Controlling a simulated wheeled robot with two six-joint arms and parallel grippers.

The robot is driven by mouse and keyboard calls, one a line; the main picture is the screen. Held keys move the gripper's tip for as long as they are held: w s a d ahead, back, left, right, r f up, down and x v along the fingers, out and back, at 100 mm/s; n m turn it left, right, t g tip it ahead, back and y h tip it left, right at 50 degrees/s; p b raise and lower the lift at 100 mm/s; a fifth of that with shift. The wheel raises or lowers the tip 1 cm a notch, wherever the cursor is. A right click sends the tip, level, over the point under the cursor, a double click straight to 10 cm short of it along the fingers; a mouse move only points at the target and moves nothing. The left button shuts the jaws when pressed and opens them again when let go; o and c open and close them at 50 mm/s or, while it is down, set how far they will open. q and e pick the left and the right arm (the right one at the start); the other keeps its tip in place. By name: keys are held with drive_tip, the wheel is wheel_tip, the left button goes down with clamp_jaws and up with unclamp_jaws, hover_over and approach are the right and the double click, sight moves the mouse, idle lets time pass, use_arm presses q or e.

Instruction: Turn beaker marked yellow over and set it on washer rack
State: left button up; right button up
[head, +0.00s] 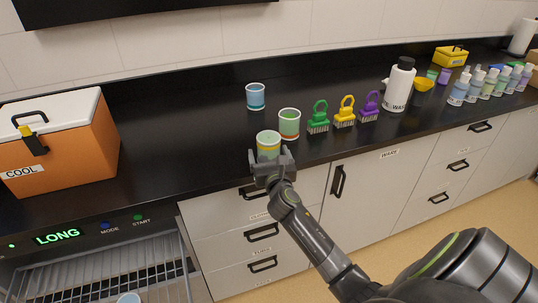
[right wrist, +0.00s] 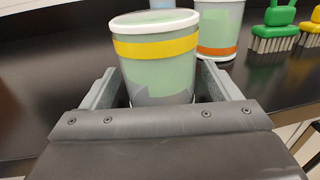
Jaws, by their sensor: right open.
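The beaker marked yellow (head: 268,141) stands upright on the black counter near its front edge, with a yellow band around its green body. In the right wrist view the yellow-marked beaker (right wrist: 157,62) stands between the two fingers. My right gripper (head: 270,158) is open around its lower part, with visible gaps beside it. The right gripper also fills the bottom of the right wrist view (right wrist: 160,92). The washer rack (head: 90,285) is a wire rack in the open washer at lower left, with a light-blue beaker (head: 128,298) at its bottom edge. My left gripper is not in view.
A red-banded beaker (head: 289,123) stands close behind to the right, and a blue one (head: 256,96) further back. Green (head: 318,117), yellow (head: 345,112) and purple (head: 369,107) brushes stand rightward. An orange cooler (head: 60,145) is at left. The counter between cooler and beakers is clear.

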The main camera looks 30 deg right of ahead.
drive_tip(key=v, duration=1.7)
drive_tip(key=shift+s+p, duration=0.2)
drive_tip(key=shift+p, duration=0.1)
drive_tip(key=shift+a+f, duration=0.1)
drive_tip(key=shift+a, duration=0.05)
drive_tip(key=s+a+f+m+g+y, duration=0.15)
drive_tip(key=f+m, duration=0.25)
drive_tip(key=f, duration=0.7)
drive_tip(key=s+f+m+g+y, duration=0.1)
drive_tip(key=s+f+m+g, duration=0.3)
drive_tip(key=f, duration=0.7)
drive_tip(key=s+f+m+g+y, duration=0.15)
drive_tip(key=f+m, duration=0.35)
drive_tip(key=f, duration=0.5)
drive_tip(key=s+f+m+g, duration=0.2)
drive_tip(key=s+f+m, duration=0.4)
drive_tip(key=s, duration=0.4)
drive_tip(key=s+f+m+g+y, duration=0.1)
drive_tip(key=s+f+m+g, duration=0.2)
drive_tip(key=s+f+m, duration=0.3)
drive_tip(key=s+d+f+m+g, duration=0.1)
drive_tip(key=s+f+m+g, duration=0.2)
drive_tip(key=s+f+m, duration=0.4)
drive_tip(key=s+f, duration=0.1)
drive_tip(key=s, duration=0.6)
drive_tip(key=shift+f+y, duration=0.2)
drive_tip(key=shift+y, duration=0.2)
